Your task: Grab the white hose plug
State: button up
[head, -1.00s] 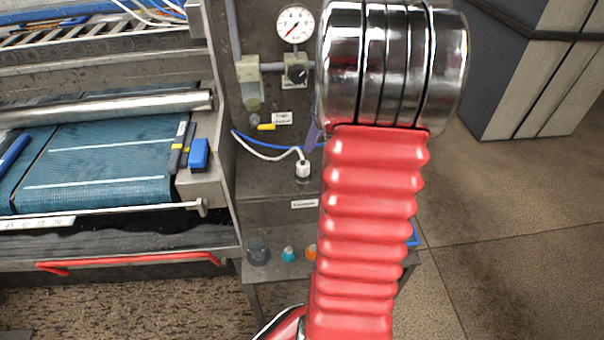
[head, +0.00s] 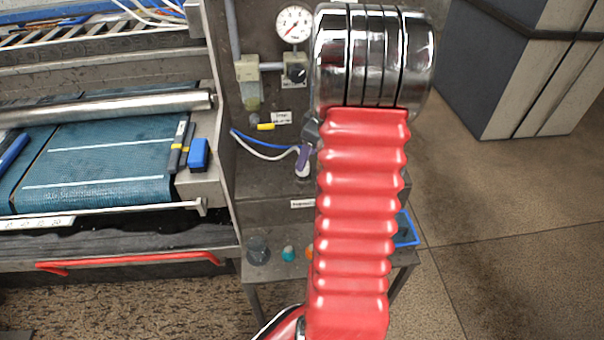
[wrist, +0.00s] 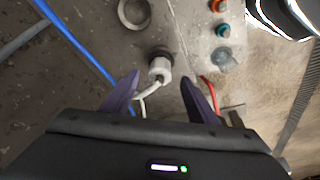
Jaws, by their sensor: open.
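The white hose plug (wrist: 160,68) sits in a dark socket on the grey panel, with its white hose curving back toward my gripper. In the wrist view my gripper (wrist: 158,82) is open, with one purple finger on each side of the plug. The fingertips are close to the plug, but I cannot tell whether they touch it. In the head view my gripper (head: 303,158) shows one purple finger in front of the plug. The plug's lower part (head: 302,174) is just visible under it.
A blue hose (wrist: 85,52) runs beside the plug. An empty round port (wrist: 133,12) and several coloured knobs, one teal (wrist: 223,30), are on the panel nearby. A pressure gauge (head: 294,24) is above, and a wide blue belt (head: 100,160) lies to the left.

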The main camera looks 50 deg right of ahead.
aim_at(303, 176)
jog(key=shift+f, duration=0.1)
jog(key=shift+w+x, duration=0.1)
jog(key=shift+x, duration=1.2)
jog(key=shift+w+x, duration=0.15)
jog(key=shift+x, duration=1.1)
jog(key=shift+c, duration=0.4)
jog(key=c, duration=1.2)
